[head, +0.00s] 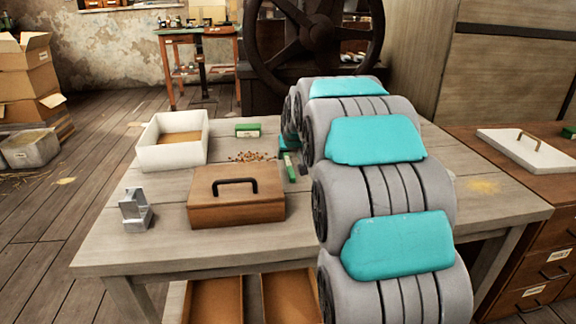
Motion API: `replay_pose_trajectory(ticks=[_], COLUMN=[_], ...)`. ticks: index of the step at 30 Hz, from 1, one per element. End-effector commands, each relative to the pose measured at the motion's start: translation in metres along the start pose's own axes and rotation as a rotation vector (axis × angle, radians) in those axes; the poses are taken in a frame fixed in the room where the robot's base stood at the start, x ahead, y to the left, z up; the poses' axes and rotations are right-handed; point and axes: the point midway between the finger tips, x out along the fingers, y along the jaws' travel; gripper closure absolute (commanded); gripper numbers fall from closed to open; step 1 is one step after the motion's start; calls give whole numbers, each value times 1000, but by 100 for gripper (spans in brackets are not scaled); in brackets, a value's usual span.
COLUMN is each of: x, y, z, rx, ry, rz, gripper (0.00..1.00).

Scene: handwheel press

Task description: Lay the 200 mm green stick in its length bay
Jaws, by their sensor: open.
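A slim green stick (289,168) lies on the wooden table, right of the middle, at the left edge of my arm. My gripper (300,168) is at the end of my arm beside this stick. Only a small teal and dark part of it shows; my arm hides the rest. It is open, and I cannot tell whether the stick lies between its fingers. Another green piece with a pale label (248,130) lies farther back. Its length, like the stick's, cannot be read. No bay marked with a length can be made out.
A wooden lidded box (236,207) with a dark handle stands in front on the table (130,240). A white open box (160,155), a metal holder (135,210) and small brown bits (252,156) are also there. Open trays (215,302) sit below. A handwheel (318,35) stands behind.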

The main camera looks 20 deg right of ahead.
Motion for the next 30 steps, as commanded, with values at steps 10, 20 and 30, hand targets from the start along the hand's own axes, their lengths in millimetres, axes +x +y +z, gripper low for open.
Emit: replay_pose_trajectory(ticks=[10, 20, 30], x=[32, 54, 54], y=[0, 0, 0], z=[4, 2, 3], rx=[-1, -1, -1], ry=[-6, 2, 0], rz=[0, 0, 0], gripper=[43, 43, 68])
